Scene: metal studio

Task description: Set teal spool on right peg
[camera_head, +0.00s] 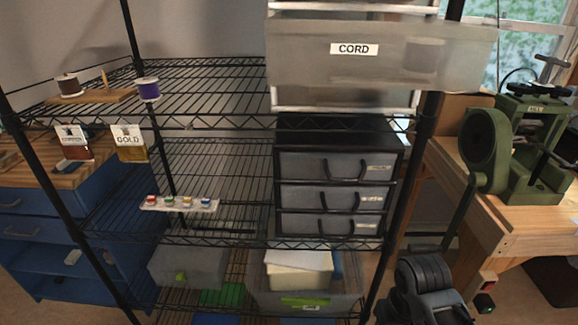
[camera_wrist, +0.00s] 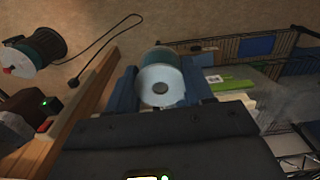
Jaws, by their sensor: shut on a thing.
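A spool with a teal side and a pale round end (camera_wrist: 161,82) is in the wrist view, end toward the camera. My gripper (camera_wrist: 162,92) is shut on it, with blue fingers at its left and right. In the head view a wooden board (camera_head: 92,96) lies on the upper left shelf. A bare upright peg (camera_head: 104,78) stands on it, right of a brown spool (camera_head: 69,85). A purple spool (camera_head: 148,89) stands at the board's right end; I cannot tell whether it is on a peg. The jaws and held spool are not visible in the head view.
The black wire rack (camera_head: 205,75) has free shelf room right of the board. A grey CORD bin (camera_head: 380,52) and a drawer unit (camera_head: 335,185) fill its right side. A workbench (camera_head: 520,225) with a green machine (camera_head: 525,140) stands at the right.

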